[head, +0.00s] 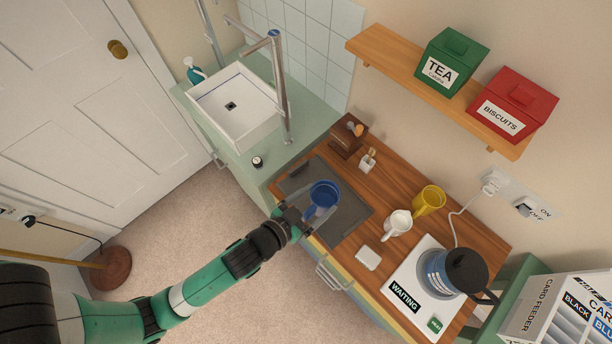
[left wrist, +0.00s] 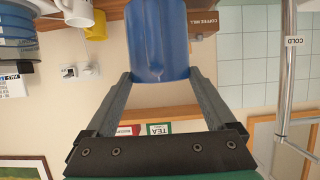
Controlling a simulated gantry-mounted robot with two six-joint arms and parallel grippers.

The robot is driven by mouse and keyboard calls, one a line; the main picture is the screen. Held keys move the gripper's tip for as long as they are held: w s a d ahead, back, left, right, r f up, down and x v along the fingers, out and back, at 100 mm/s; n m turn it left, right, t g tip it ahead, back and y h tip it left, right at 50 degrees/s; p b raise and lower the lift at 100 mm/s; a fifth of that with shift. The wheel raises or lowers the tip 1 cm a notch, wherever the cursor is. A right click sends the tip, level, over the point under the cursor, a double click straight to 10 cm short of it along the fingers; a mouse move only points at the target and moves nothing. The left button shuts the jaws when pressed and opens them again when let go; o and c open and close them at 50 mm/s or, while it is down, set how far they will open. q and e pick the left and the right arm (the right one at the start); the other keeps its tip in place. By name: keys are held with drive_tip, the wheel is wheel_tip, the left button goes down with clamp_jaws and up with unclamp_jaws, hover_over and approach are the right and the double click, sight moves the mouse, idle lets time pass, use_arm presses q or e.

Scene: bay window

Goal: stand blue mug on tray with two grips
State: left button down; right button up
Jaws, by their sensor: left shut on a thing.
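The blue mug (head: 323,194) is over the dark grey tray (head: 352,213) on the wooden counter in the head view. My left gripper (head: 314,208) is shut on the mug, a finger on either side. In the left wrist view, the mug (left wrist: 160,40) fills the space between the fingertips of my left gripper (left wrist: 160,74). Its open top shows in the head view. I cannot tell whether its base touches the tray. My right gripper is in neither view.
A white jug (head: 397,223) and a yellow mug (head: 429,199) stand right of the tray. A small white block (head: 368,257) lies near the front edge. A wooden box (head: 347,135) stands behind the tray. A blue-and-black kettle (head: 440,272) sits on a white base (head: 412,270).

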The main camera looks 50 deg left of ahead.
use_arm(q)
drive_tip(key=d, duration=0.1)
drive_tip(key=w+d, duration=0.1)
drive_tip(key=shift+w+d+r+h, duration=0.2)
drive_tip(key=shift+d+h, duration=0.1)
drive_tip(key=shift+a+f, duration=0.15)
drive_tip(key=shift+a, duration=0.15)
drive_tip(key=shift+w+a+f+b, duration=0.65)
drive_tip(key=shift+a+f+b, duration=0.8)
drive_tip(key=shift+a+f, duration=0.75)
drive_tip(key=shift+w+a+f+b, duration=0.6)
drive_tip(key=shift+a+f+b, duration=0.85)
drive_tip(key=shift+a+f, duration=0.7)
drive_tip(key=shift+w+a+f+b, duration=0.65)
drive_tip(key=shift+a+f+b, duration=0.8)
drive_tip(key=shift+a+f, duration=0.7)
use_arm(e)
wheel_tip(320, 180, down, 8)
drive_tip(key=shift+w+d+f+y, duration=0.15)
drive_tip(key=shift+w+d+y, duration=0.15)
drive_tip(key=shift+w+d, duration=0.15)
use_arm(q)
drive_tip(key=shift+a+r, duration=0.1)
drive_tip(key=shift+a, duration=0.05)
unclamp_jaws()
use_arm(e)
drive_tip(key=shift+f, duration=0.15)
